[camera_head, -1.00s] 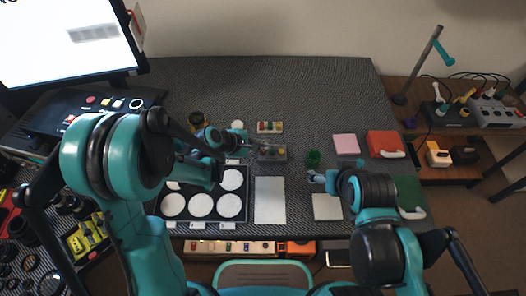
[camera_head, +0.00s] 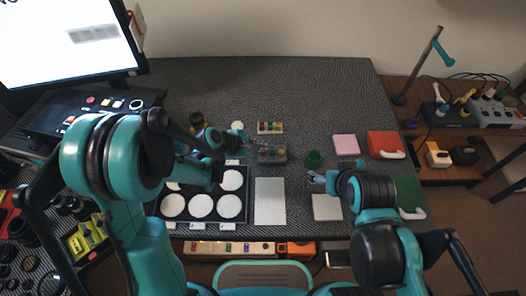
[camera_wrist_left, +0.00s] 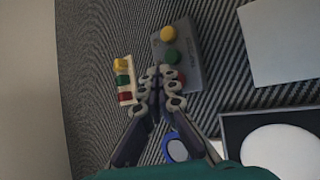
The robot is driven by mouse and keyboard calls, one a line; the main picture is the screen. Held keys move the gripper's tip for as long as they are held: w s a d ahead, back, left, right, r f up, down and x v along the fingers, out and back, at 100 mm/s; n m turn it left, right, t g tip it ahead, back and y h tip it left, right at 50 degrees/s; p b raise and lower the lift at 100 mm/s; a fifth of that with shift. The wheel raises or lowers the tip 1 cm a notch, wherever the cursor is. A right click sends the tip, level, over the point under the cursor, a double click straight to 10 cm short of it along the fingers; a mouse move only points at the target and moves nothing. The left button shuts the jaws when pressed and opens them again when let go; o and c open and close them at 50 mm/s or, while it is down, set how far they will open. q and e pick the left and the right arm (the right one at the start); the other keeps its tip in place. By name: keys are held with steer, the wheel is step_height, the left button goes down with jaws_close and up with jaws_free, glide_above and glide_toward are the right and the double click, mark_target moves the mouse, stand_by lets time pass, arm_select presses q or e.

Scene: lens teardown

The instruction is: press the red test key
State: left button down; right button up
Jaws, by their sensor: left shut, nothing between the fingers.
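A grey key box (camera_head: 272,155) lies on the dark patterned table near its middle. In the left wrist view the grey box (camera_wrist_left: 190,62) carries a yellow key (camera_wrist_left: 167,33), a green key (camera_wrist_left: 169,57) and a red key (camera_wrist_left: 179,77), the red one partly hidden behind the fingers. My left gripper (camera_head: 246,146) is shut and empty, at the left end of the grey box. In the left wrist view its fingertips (camera_wrist_left: 157,73) appear beside the red key; I cannot tell if they touch it. My right gripper (camera_head: 316,177) is to the right, away from the box.
A pale strip with coloured pieces (camera_head: 270,128) lies just behind the grey box. A tray with white discs (camera_head: 246,210) and a white sheet (camera_head: 270,201) lie in front. The back of the table is clear.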

mark_target(261, 153)
arm_select(q)
steer(key=shift+f, duration=0.15)
steer(key=shift+f+b, duration=0.3)
steer(key=shift+b, duration=0.2)
steer(key=shift+f, duration=0.35)
stand_by(0.4)
steer(key=shift+r, duration=0.1)
steer(key=shift+r+p, duration=0.45)
steer(key=shift+r, duration=0.3)
step_height(261, 153, up, 5)
steer(key=p, duration=0.3)
steer(key=shift+p, duration=0.4)
